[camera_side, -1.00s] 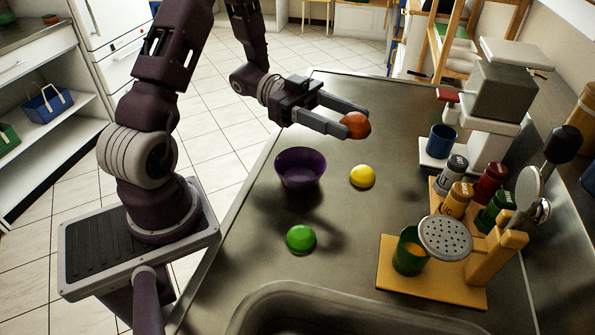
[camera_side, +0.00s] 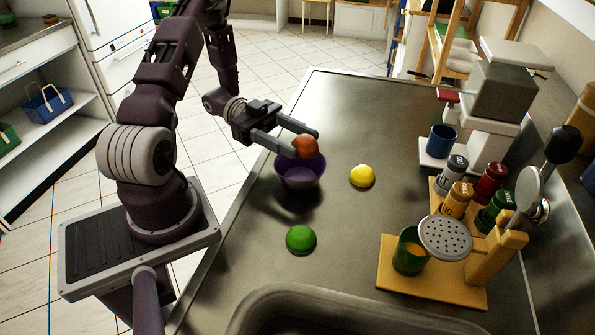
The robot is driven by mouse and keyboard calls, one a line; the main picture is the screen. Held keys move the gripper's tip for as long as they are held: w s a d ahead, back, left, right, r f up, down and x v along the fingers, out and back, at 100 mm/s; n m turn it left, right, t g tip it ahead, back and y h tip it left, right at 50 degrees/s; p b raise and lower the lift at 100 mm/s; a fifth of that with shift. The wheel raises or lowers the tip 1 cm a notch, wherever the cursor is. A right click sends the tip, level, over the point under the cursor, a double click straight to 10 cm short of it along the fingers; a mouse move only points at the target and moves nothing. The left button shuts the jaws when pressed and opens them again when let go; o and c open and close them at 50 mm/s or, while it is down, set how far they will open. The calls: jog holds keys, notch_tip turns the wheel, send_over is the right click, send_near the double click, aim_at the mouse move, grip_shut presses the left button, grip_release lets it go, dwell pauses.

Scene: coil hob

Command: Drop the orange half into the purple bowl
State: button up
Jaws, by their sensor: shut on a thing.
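The orange half (camera_side: 305,146) is between the fingertips of my gripper (camera_side: 303,147), which is shut on it. In the picture it overlaps the far rim of the purple bowl (camera_side: 300,178), and it appears to be held above the bowl. The bowl stands upright on the metal counter, and its inside is partly hidden by the gripper and the orange half.
A yellow half (camera_side: 362,176) lies right of the bowl and a green half (camera_side: 300,239) lies in front of it. A sink (camera_side: 340,300) is at the near edge. A wooden stand (camera_side: 430,285), several jars and a coffee machine (camera_side: 495,110) fill the right side.

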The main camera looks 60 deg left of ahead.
jog(key=o, duration=1.6)
jog(key=shift+c, duration=0.2)
jog(key=shift+a, duration=0.1)
